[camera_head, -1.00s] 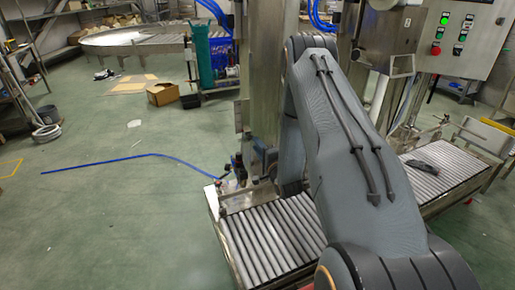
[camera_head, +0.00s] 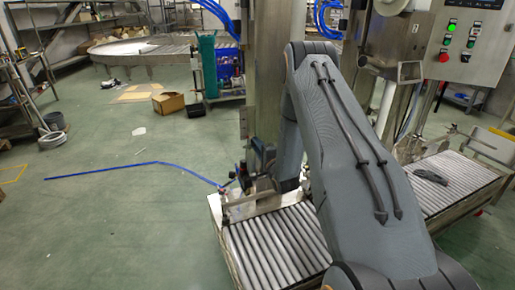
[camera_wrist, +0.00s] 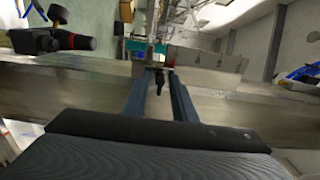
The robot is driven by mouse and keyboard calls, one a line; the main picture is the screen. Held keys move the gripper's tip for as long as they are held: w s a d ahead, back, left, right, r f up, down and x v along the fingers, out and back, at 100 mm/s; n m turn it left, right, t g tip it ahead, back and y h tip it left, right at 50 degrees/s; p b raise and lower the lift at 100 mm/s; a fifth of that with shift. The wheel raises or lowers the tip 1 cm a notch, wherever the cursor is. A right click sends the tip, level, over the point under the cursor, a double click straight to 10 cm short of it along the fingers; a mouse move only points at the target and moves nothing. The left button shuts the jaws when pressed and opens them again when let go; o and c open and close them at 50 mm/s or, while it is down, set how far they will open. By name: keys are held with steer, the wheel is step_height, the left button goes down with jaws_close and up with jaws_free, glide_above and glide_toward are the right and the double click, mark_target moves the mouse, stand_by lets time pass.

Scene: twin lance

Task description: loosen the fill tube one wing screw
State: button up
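In the wrist view, the two blue-grey fingers of my gripper (camera_wrist: 160,92) stand apart with a gap between them, so it is open. They point at a wide metal beam (camera_wrist: 85,82) crossing the view. A small dark part (camera_wrist: 160,76) shows in the gap near the fingertips; I cannot tell whether it is the wing screw or whether the fingers touch it. In the head view my arm hides the gripper, and I cannot make out the wing screw.
A roller conveyor (camera_head: 275,245) runs below my arm, continuing at right with a dark object (camera_head: 431,176) on it. A metal column (camera_head: 268,80) stands left of my arm. A control panel (camera_head: 470,43) is at the upper right. The green floor at left is mostly clear.

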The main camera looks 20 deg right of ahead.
steer(key=shift+w+r, duration=0.2)
steer(key=shift+w, duration=0.05)
